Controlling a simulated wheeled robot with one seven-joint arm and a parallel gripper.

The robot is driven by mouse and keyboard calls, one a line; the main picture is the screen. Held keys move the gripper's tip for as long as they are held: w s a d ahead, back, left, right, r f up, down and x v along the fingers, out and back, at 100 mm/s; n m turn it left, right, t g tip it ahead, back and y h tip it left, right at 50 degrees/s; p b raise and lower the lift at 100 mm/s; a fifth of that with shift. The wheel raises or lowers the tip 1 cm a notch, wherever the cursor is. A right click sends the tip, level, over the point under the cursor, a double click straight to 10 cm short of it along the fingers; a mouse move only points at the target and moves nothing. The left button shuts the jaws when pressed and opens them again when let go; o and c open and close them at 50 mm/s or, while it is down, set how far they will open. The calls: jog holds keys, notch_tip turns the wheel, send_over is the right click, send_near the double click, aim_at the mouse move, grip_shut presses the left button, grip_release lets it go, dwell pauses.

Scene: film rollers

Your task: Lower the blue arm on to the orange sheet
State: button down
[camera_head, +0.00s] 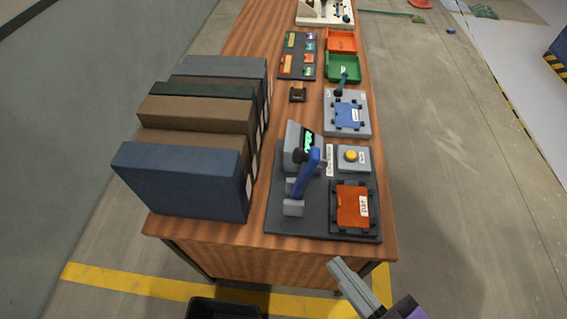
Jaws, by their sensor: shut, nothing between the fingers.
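The blue arm (305,173) stands raised on a grey hinge block (293,207) at the left of a dark base plate (273,205). It leans up and to the right, with a rounded top, clear of the orange sheet. The orange sheet (349,208) lies flat on a dark holder at the right front of the base plate, with a white label at its right side. My gripper (334,265) is shut and empty, in front of the table's near edge at the bottom right. It is apart from the blue arm and the sheet.
Several large binder-like boxes (180,182) fill the table's left side. A small display (303,142) and a yellow button (351,156) stand behind the sheet. A blue sheet (348,116), green tray (342,68) and orange tray (341,41) sit farther back.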

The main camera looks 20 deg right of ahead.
jog(key=w+a+f+n+g+b, duration=0.1)
jog(key=w+a+f+n, duration=0.35)
jog(key=w+a, duration=0.55)
jog(key=w+a+f+n+g+b, duration=0.1)
jog(key=w+a+f+n, duration=0.3)
jog(key=w+a, duration=0.5)
jog(key=w+r+h, duration=0.4)
jog(key=w+r+t+h, duration=0.1)
jog(key=w+r+h, duration=0.1)
jog(key=shift+d+r+n+b, duration=0.25)
jog(key=shift+r+n+b, duration=0.05)
jog(key=shift+n+b, duration=0.1)
jog(key=d+h, duration=0.1)
jog(key=d+r+m+h, duration=0.1)
jog(key=h, duration=0.1)
jog(key=s+d+r+h, duration=0.1)
jog(key=shift+d+m, duration=0.15)
jog(key=shift+m, duration=0.2)
jog(key=s+d+m+g+h, duration=0.2)
jog(key=s+d+g+h, duration=0.1)
jog(key=s+d+h, duration=0.1)
jog(key=shift+d+f+h, duration=0.25)
jog(key=shift+d+h, duration=0.05)
jog(key=shift+d, duration=0.45)
